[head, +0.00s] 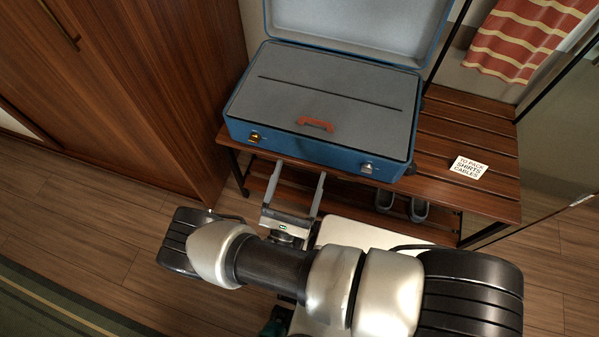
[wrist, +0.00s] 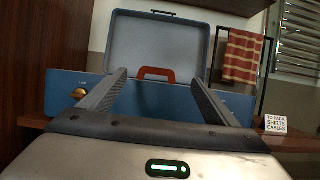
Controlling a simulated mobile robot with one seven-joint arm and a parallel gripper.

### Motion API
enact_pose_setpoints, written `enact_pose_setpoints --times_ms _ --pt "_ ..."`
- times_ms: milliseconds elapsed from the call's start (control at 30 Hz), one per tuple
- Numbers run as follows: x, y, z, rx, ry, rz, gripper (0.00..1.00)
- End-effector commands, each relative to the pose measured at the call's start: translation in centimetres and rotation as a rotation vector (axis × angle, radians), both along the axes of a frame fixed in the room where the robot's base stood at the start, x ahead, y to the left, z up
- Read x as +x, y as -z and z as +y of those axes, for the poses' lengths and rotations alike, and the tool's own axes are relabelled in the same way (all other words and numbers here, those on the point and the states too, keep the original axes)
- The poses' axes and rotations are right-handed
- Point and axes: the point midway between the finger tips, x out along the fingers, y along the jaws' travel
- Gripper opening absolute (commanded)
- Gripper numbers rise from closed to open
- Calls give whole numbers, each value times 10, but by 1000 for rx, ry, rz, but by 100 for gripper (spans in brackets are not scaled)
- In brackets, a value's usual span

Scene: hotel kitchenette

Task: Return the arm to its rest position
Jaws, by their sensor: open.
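My gripper (head: 296,184) is open and empty, in front of the wooden luggage bench and below the suitcase's front edge in the head view. In the wrist view its two fingers (wrist: 160,88) stand apart, with the suitcase behind them. My arm stretches across the lower part of the head view. The blue suitcase (head: 240,131) sits on the bench with its lid raised. A grey panel with a dark slit and a red-brown handle (head: 315,123) covers its inside; the handle also shows between the fingers in the wrist view (wrist: 156,73).
The slatted bench (head: 470,123) holds a card (head: 469,167) reading "TO PACK SHIRTS CABLES". Dark slippers (head: 402,206) are on its lower shelf. A wooden wardrobe (head: 130,80) stands at left, and a striped red towel (head: 525,38) hangs at upper right. Floor (head: 80,215) at left is clear.

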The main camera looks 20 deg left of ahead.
Motion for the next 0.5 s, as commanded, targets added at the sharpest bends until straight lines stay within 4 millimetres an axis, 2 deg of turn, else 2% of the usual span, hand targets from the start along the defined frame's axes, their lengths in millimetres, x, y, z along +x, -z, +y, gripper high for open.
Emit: enact_pose_setpoints --times_ms 333,433,500 --pt "1 -2 0 5 8 1 83" --pt "9 -15 -2 40 71 9 83" --pt "21 -33 -7 92 165 23 83"
